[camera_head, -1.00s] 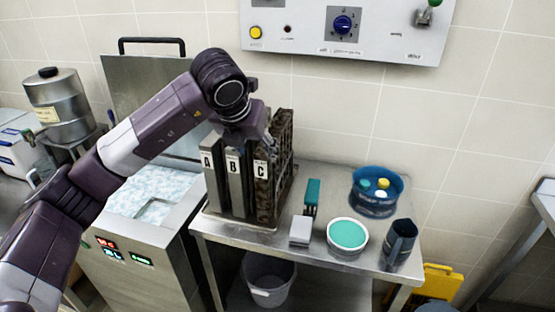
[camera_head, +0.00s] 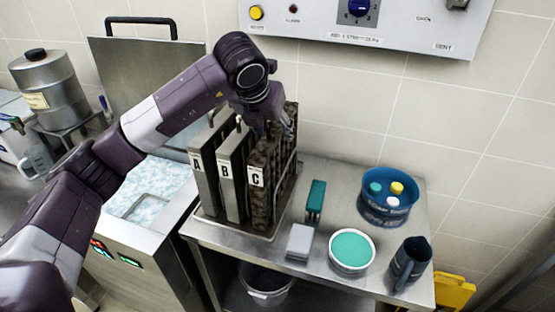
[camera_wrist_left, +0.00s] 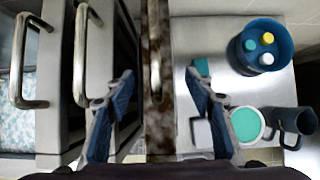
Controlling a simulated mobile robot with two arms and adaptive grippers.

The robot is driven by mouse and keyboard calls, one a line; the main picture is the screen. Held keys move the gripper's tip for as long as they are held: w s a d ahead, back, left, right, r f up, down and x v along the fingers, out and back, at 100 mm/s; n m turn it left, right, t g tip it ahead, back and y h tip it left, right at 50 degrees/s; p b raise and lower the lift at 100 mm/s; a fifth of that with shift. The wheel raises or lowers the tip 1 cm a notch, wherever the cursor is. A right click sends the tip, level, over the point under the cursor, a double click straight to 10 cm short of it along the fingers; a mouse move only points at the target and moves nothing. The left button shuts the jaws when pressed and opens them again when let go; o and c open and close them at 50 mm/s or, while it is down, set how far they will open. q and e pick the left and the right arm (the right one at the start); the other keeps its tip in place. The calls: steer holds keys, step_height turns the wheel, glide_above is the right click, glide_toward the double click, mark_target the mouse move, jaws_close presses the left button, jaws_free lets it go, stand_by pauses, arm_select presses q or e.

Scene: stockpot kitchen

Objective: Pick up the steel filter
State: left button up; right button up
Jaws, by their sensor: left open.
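Upright slab filters stand side by side in a rack on the steel table, marked A (camera_head: 203,180), B (camera_head: 232,180) and C (camera_head: 260,195). A and B are plain grey steel; C is coated brown and grimy. Each has a bar handle on top in the left wrist view. My left gripper (camera_head: 268,126) is above C, pointing down. In the left wrist view its open fingers (camera_wrist_left: 160,88) are on either side of C's handle (camera_wrist_left: 154,75), apart from it. The left finger is over the gap near B's handle (camera_wrist_left: 82,60). My right gripper is not in view.
To the right stand a blue tub (camera_head: 385,208) with coloured lids, a teal-filled bowl (camera_head: 351,270), a dark jug (camera_head: 411,262), a teal brush (camera_head: 316,200) and a grey block (camera_head: 300,242). A basin (camera_head: 150,195) with a raised lid is left. The wall panel (camera_head: 400,22) hangs behind.

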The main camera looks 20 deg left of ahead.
mark_target(274, 129)
arm_select(q)
steer(key=shift+w+a+f+p, duration=0.1)
steer(key=shift+w+f+p, duration=0.45)
steer(key=shift+w+p, duration=0.15)
steer(key=p+x, duration=0.1)
steer(key=x, duration=0.2)
steer(key=shift+w+f, duration=0.15)
steer(key=shift+w, duration=0.25)
steer(key=shift+w+f, duration=0.1)
steer(key=shift+f, duration=0.1)
jaws_close()
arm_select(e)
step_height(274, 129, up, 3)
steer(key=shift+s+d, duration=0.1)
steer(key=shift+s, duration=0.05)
arm_select(q)
steer(key=shift+w+r, duration=0.1)
steer(key=shift+r, duration=0.05)
